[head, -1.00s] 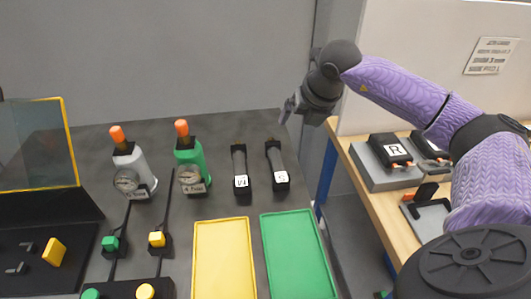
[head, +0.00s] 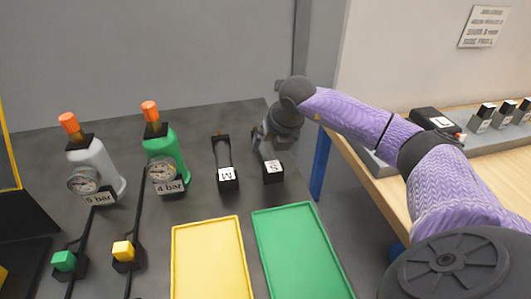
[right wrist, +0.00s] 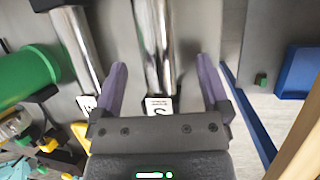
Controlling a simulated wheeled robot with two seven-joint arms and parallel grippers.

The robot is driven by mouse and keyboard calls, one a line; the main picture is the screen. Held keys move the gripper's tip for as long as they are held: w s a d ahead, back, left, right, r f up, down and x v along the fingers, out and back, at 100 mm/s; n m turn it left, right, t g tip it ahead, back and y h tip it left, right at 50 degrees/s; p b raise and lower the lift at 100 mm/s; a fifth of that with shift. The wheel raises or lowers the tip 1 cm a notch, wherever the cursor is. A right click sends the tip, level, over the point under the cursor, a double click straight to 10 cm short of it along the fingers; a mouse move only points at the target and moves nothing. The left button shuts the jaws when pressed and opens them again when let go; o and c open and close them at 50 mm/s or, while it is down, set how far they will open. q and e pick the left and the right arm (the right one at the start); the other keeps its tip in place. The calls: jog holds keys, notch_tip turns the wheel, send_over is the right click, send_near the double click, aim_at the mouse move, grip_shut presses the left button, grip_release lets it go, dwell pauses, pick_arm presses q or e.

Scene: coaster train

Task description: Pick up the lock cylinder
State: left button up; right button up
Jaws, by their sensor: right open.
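Two metal cylinders lie in black holders on the dark table. One is labelled M (head: 223,154); the other, labelled S (head: 272,171), stands to its right. I cannot tell from the labels which is the lock cylinder. My right gripper (head: 262,139) is open over the S cylinder and hides its far part in the head view. In the right wrist view, the S cylinder (right wrist: 157,45) lies between the two spread fingers (right wrist: 161,66), apart from both. The M cylinder (right wrist: 83,45) is left of the left finger. My left gripper is out of view.
Green (head: 166,155) and grey (head: 98,168) gauge bottles stand left of the cylinders. Yellow (head: 175,260) and green (head: 262,245) trays lie in front. A wooden bench (head: 480,172) with black blocks is at the right, past a gap.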

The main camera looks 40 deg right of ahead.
aim_at(268, 149)
jog(key=b+x, duration=0.1)
jog(key=x, duration=0.3)
jog(key=shift+w+a, duration=0.1)
jog(key=shift+a, duration=0.05)
grip_shut()
dwell(0.4)
jog(key=shift+r, duration=0.1)
dwell(0.9)
